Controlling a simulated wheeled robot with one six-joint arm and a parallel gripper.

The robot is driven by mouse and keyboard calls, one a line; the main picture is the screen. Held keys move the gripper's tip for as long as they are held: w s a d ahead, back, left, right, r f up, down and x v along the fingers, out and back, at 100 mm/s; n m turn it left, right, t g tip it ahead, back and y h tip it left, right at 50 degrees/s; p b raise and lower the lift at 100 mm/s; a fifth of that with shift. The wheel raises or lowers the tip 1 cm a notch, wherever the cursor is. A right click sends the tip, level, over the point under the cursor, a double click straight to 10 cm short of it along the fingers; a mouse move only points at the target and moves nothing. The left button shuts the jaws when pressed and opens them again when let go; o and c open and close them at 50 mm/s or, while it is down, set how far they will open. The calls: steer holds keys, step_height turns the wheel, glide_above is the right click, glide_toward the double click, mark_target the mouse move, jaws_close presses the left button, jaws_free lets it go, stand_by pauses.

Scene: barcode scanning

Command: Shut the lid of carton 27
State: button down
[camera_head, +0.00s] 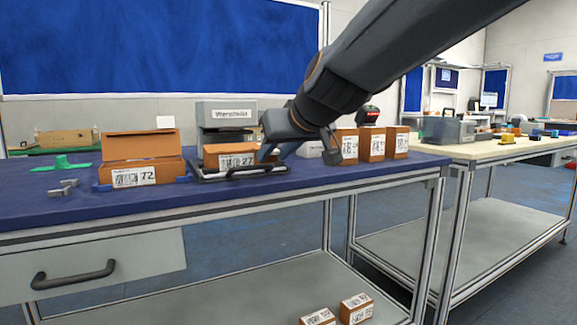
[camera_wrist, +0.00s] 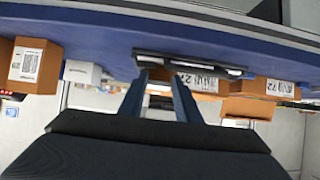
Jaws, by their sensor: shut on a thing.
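Carton 27 (camera_head: 213,161) is a small brown carton with a white barcode label, standing on a dark tray (camera_head: 233,174) on the blue bench. Its label also shows in the wrist view (camera_wrist: 197,82), where the scene is upside down. My gripper (camera_head: 268,153) is at the carton's right side. In the wrist view its two blue-grey fingers (camera_wrist: 159,78) have a brown part of the carton between them. Whether this part is lid or wall, I cannot tell. The lid's exact angle is unclear, and my arm hides the area behind the carton's right end.
Carton 72 (camera_head: 125,179) stands to the left with its lid raised. A grey box with a sign (camera_head: 226,113) is behind carton 27. Several closed brown cartons (camera_head: 371,147) stand to the right. Small grey metal parts (camera_head: 62,188) lie at the far left.

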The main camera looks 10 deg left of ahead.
steer(key=shift+s+f+b, duration=0.15)
steer(key=shift+f+b, duration=0.4)
steer(key=shift+f, duration=0.25)
steer(key=c, duration=1.3)
jaws_free()
steer(key=shift+r, duration=0.25)
steer(key=shift+d+r, duration=0.2)
steer(key=shift+r, duration=0.05)
steer(key=p+v, duration=0.1)
steer(key=v, duration=0.6)
steer(key=shift+s+d+f+p, duration=0.1)
steer(key=shift+p, duration=0.2)
